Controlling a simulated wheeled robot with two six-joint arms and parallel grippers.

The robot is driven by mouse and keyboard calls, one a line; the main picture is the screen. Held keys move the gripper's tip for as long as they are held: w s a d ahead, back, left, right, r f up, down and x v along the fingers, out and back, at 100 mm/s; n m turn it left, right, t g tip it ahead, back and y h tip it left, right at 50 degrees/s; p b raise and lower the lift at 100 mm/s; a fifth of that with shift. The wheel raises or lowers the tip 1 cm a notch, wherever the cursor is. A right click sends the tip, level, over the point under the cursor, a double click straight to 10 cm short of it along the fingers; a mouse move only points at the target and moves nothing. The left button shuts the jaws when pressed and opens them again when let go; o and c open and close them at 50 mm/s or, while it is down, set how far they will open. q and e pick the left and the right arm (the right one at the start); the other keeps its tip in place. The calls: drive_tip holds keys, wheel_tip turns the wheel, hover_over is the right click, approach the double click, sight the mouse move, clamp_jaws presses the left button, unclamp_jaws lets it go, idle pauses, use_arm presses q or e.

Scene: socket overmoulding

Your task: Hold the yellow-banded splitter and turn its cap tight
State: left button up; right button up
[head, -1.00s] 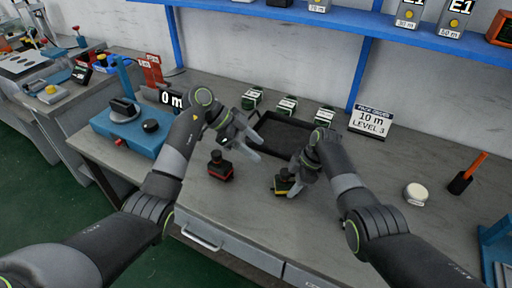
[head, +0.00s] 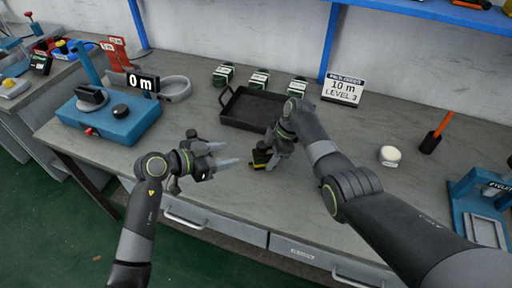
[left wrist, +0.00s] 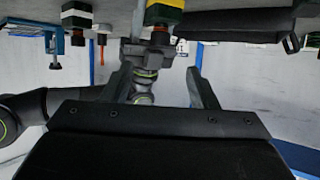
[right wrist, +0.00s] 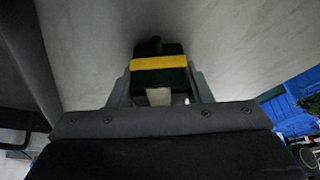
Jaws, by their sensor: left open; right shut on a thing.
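The yellow-banded splitter (head: 261,159) is a small dark block with a yellow band. My right gripper (head: 270,153) is shut on it, low over the table near the tray's front edge. In the right wrist view the splitter (right wrist: 160,63) sits between both fingers, with a black stub at its far end and a pale part toward the palm. I cannot tell whether it touches the table. My left gripper (head: 231,154) is open and empty, left of the splitter and apart from it, fingers pointing toward it. In the left wrist view the open fingers (left wrist: 168,78) show nothing between them.
A black tray (head: 228,119) lies behind my right gripper, with several green boxes (head: 259,79) behind it. A blue device (head: 115,124) reading 0 m stands left. A white puck (head: 390,154) and an orange-handled tool (head: 437,132) are right. The front middle is clear.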

sight(256, 156)
use_arm(q)
drive_tip(key=x, duration=1.1)
drive_tip(key=shift+w+d+f, duration=0.1)
drive_tip(key=shift+w+d, duration=0.15)
drive_tip(key=shift+d, duration=0.05)
drive_tip(key=shift+c, duration=0.2)
drive_tip(key=c, duration=0.9)
